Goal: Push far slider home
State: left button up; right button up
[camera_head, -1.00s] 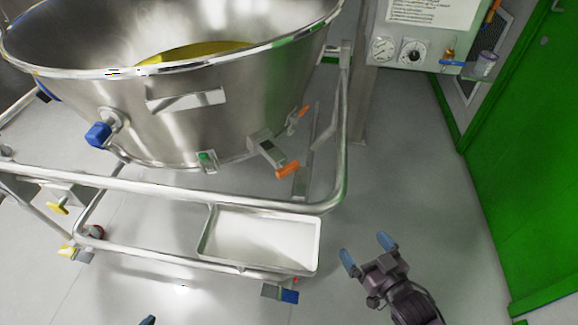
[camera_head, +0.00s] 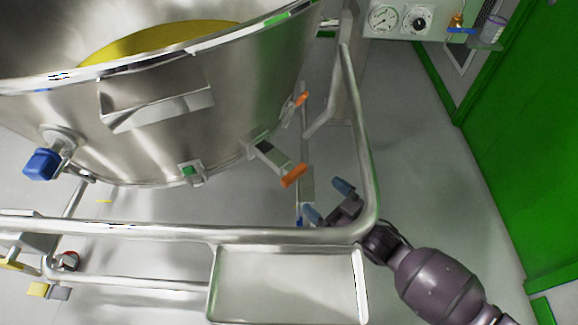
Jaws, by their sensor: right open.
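A steel vessel (camera_head: 160,130) hangs in a tubular frame. Two orange-tipped parts sit low on its right side. The nearer has a grey block (camera_head: 265,150) and an orange tip (camera_head: 293,176). The farther orange tip (camera_head: 301,99) is smaller and higher in the picture; I take it as the far slider, but cannot tell how far out it stands. My right gripper (camera_head: 327,201) is open and empty, with blue fingertips, just below and right of the nearer orange tip, apart from it. The frame rail hides part of its wrist. My left gripper is out of view.
The bent frame rail (camera_head: 358,130) runs close around my right wrist. A steel tray (camera_head: 285,285) hangs at the front. A blue-handled valve (camera_head: 42,164) juts out at left. A gauge panel (camera_head: 400,20) and green door (camera_head: 525,150) stand right. Floor between is clear.

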aim_at(297, 176)
jog(key=b+x, duration=0.2)
jog(key=x, duration=0.6)
jog(key=shift+w+a+f, duration=0.15)
jog(key=shift+a+f, duration=0.05)
jog(key=shift+a, duration=0.05)
jog(key=shift+x, duration=0.9)
jog(key=shift+r, duration=0.2)
jog(key=shift+c, duration=0.5)
jog(key=c, duration=1)
jog(key=shift+w+a, duration=0.1)
